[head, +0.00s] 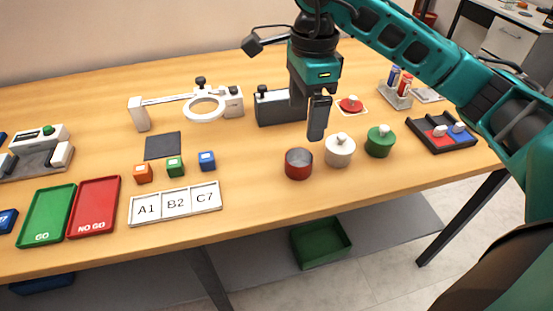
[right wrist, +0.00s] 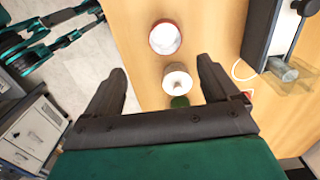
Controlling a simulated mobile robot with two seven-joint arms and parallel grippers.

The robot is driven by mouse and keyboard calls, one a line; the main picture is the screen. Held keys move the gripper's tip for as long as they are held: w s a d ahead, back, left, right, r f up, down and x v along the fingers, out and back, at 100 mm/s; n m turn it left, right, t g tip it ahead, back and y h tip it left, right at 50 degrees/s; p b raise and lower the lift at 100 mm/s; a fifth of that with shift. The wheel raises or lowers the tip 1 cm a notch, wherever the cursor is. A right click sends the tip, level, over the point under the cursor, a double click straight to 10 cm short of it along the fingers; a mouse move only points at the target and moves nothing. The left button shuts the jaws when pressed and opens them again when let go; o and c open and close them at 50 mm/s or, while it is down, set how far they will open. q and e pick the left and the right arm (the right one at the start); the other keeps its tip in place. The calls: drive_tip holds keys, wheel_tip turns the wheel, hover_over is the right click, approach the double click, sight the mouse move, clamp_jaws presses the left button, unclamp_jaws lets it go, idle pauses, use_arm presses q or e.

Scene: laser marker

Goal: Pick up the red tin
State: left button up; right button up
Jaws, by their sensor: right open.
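My left gripper is not in view.
A white knobbed pot (head: 340,151) stands right beside the tin, then a green one (head: 379,141). A dark block device (head: 275,107) stands behind. Small cubes (head: 175,167) and a label strip (head: 176,204) lie to the left. Table between strip and tin is clear.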

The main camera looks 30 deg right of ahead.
approach(299, 157)
drive_tip(key=s+f, duration=0.1)
drive_tip(key=s+a+f, duration=0.1)
drive_tip(key=s, duration=0.1)
drive_tip(key=shift+b, duration=0.3)
drive_tip(key=shift+w+a+f, duration=0.1)
drive_tip(key=shift+w+f, duration=0.05)
drive_tip(key=shift+f, duration=0.8)
drive_tip(key=shift+w+a+f, duration=0.1)
drive_tip(key=shift+w+f, duration=0.05)
drive_tip(key=shift+f, duration=0.75)
drive_tip(key=shift+w+a+f, duration=0.15)
drive_tip(key=shift+f, duration=0.8)
drive_tip(key=c, duration=1.2)
drive_tip(key=shift+r, duration=0.1)
